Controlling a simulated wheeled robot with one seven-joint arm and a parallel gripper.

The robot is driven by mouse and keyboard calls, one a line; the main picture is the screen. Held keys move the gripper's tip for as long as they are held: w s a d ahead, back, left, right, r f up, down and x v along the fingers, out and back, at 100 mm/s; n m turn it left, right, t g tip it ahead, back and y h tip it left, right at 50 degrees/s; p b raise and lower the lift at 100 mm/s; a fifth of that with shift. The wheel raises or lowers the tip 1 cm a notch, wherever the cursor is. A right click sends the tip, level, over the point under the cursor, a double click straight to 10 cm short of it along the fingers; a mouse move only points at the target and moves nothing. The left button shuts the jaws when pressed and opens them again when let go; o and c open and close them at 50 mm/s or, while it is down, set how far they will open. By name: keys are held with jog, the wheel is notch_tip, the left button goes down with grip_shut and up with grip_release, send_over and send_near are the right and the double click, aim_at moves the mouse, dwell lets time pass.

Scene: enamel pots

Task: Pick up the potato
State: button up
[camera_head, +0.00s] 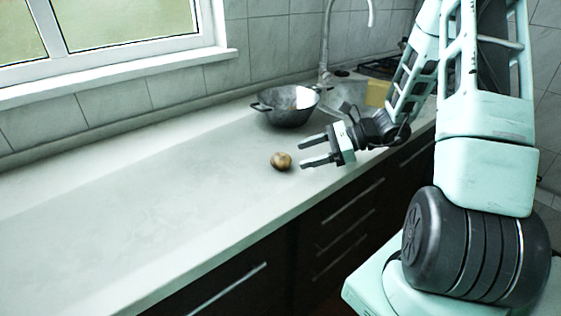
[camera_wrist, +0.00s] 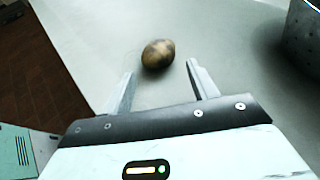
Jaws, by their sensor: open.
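A brown potato (camera_head: 281,161) lies on the light counter (camera_head: 150,210), near its front edge. My gripper (camera_head: 303,152) is to the right of the potato in the head view, with its two fingers spread and pointing left. In the wrist view the potato (camera_wrist: 158,55) sits just beyond the open fingertips (camera_wrist: 160,70), roughly centred between them. The gripper is open and empty, and the potato is apart from the fingers. No part of the potato is hidden in the wrist view.
A dark two-handled pot (camera_head: 288,108) stands behind the gripper; its side also shows at the right of the wrist view (camera_wrist: 302,45). A faucet (camera_head: 325,60) and a yellowish block (camera_head: 378,92) are farther back. The counter to the left is clear.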

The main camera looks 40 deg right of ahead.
aim_at(287, 156)
jog(key=shift+x, duration=3.05)
jog(key=shift+r, duration=0.15)
jog(key=c, duration=0.8)
notch_tip(287, 156, up, 10)
jog(key=shift+p, duration=0.6)
